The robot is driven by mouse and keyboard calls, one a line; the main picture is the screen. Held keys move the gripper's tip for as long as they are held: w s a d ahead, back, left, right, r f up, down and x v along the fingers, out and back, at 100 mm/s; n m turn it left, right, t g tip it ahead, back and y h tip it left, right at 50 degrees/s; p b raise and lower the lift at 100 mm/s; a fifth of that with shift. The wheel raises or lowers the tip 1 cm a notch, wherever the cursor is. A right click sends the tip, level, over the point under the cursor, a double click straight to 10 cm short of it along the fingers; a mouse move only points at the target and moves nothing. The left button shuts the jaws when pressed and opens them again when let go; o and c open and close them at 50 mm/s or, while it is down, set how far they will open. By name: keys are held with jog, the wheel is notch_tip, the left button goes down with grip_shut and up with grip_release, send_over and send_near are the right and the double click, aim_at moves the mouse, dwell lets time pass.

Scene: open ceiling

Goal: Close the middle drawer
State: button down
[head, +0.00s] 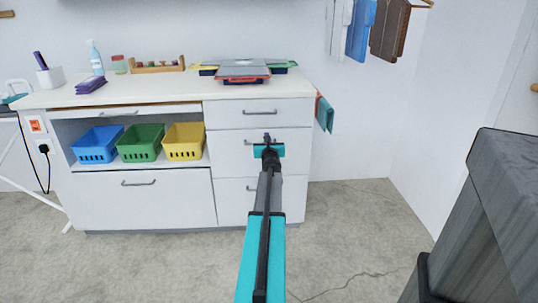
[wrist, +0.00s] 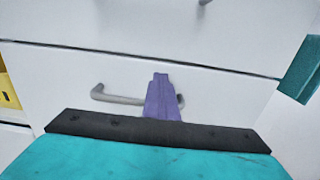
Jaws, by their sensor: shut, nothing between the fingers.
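The white cabinet has a stack of three drawers on its right side. The middle drawer (head: 225,145) looks flush, or nearly so, with the drawers above and below; a small gap cannot be ruled out. Its grey bar handle (wrist: 118,98) shows in the wrist view, partly hidden by my fingers. My gripper (head: 267,138) is in front of the middle drawer. In the wrist view its purple fingers (wrist: 162,98) are together and empty, over the right part of the handle. Whether they touch the drawer front cannot be told.
The top drawer (head: 230,112) looks shut. Blue, green and yellow baskets (head: 183,142) sit in the open shelf at left. A teal cloth (head: 325,114) hangs at the cabinet's right side. Bare floor (head: 350,225) lies to the right; a dark grey block (head: 500,210) stands at far right.

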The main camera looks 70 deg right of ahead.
jog(key=shift+s+d+r, duration=0.1)
jog(key=shift+d+r, duration=0.25)
jog(key=shift+d, duration=0.1)
jog(key=shift+a, duration=0.15)
jog(key=shift+s+a+f, duration=0.15)
jog(key=shift+a, duration=0.3)
jog(key=b+v, duration=0.1)
jog(key=v, duration=1.2)
jog(key=shift+a+f, duration=0.25)
jog(key=shift+a, duration=0.05)
